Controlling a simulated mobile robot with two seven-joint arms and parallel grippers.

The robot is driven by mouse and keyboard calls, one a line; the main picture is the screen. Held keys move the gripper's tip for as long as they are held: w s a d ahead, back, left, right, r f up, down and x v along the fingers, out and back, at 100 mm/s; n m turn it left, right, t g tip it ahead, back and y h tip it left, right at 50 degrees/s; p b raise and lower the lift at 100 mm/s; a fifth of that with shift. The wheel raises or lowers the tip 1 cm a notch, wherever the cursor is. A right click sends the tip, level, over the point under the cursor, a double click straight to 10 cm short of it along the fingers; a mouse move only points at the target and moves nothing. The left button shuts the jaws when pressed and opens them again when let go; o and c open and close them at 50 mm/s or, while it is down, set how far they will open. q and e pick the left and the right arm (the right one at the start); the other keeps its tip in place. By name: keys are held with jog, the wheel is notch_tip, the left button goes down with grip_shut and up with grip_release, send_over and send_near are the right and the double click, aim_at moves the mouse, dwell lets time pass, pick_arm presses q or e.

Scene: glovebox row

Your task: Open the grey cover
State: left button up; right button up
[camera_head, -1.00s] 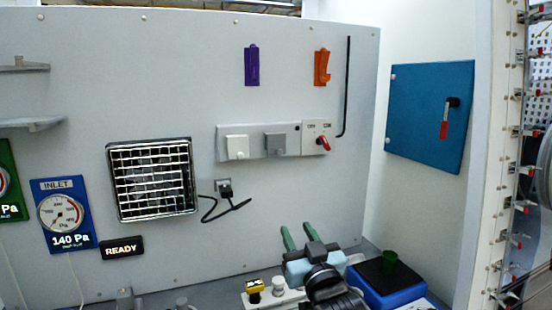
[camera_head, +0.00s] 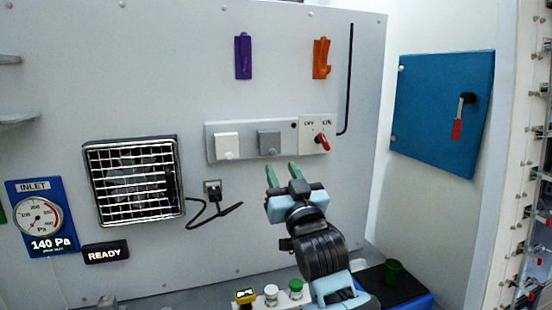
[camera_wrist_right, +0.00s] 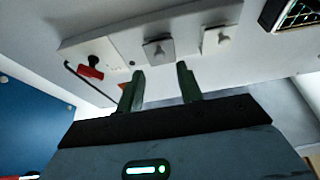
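The grey cover (camera_head: 269,141) is a small flap with a knob at its lower edge. It lies flat against a pale panel (camera_head: 299,147) on the wall, between a white cover (camera_head: 227,144) and a red-handled OFF/ON switch (camera_head: 321,140). My right gripper (camera_head: 282,171) is just below the grey cover, apart from it, with its two green fingers spread and nothing between them. In the right wrist view the grey cover (camera_wrist_right: 158,51) shows beyond the fingertips (camera_wrist_right: 160,72), with the white cover (camera_wrist_right: 216,40) to its right. My left gripper is out of view.
A black cable runs from a wall socket (camera_head: 212,189) left of my right gripper. A metal grille (camera_head: 132,181) is further left. Purple (camera_head: 243,56) and orange (camera_head: 321,58) holders hang above the panel. A blue door (camera_head: 440,112) is at right. Small buttons (camera_head: 271,293) stand below.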

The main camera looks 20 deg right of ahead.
aim_at(273, 153)
jog(key=shift+x, duration=2.7)
jog(key=shift+c, duration=0.5)
grip_shut()
